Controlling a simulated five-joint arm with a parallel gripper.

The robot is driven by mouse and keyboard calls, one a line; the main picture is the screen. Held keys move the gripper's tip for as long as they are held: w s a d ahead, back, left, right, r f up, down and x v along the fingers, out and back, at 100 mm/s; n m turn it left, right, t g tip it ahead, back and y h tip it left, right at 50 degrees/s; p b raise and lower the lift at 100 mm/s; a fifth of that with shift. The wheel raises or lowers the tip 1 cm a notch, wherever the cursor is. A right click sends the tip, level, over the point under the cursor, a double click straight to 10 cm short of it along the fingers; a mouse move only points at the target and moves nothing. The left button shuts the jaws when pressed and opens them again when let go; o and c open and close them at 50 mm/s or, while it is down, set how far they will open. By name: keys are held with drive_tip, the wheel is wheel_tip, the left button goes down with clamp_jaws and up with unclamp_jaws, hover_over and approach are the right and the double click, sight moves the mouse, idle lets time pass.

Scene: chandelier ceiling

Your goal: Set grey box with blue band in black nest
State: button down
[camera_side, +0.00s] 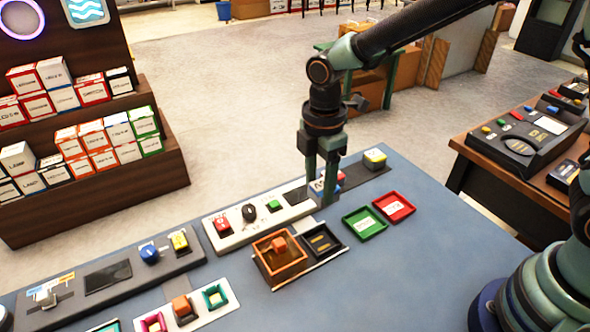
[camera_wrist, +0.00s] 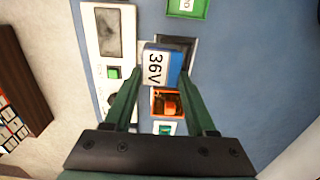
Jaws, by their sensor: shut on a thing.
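The grey box with a blue band (camera_wrist: 160,64) is gripped between the fingers of my gripper (camera_wrist: 162,78).
The orange tray (camera_side: 279,256) holds an orange block. A green tray (camera_side: 364,223) and a red tray (camera_side: 395,206) lie right of the nest. A white panel (camera_side: 232,232) with buttons stands left. The blue table (camera_side: 420,270) is clear in front.

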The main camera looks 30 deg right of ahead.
drive_tip(key=shift+s+a+f, duration=0.35)
drive_tip(key=shift+s+f, duration=0.15)
drive_tip(key=shift+f, duration=0.6)
drive_tip(key=shift+s+a+f, duration=0.35)
drive_tip(key=shift+s+f, duration=0.15)
drive_tip(key=shift+f, duration=0.6)
drive_tip(key=shift+s+a+f, duration=0.35)
drive_tip(key=shift+s+f, duration=0.15)
drive_tip(key=shift+f, duration=0.6)
drive_tip(key=shift+f, duration=1.1)
unclamp_jaws()
idle(0.4)
drive_tip(key=shift+r, duration=0.1)
wheel_tip(320, 180, up, 7)
drive_tip(key=shift+r, duration=0.2)
idle(0.8)
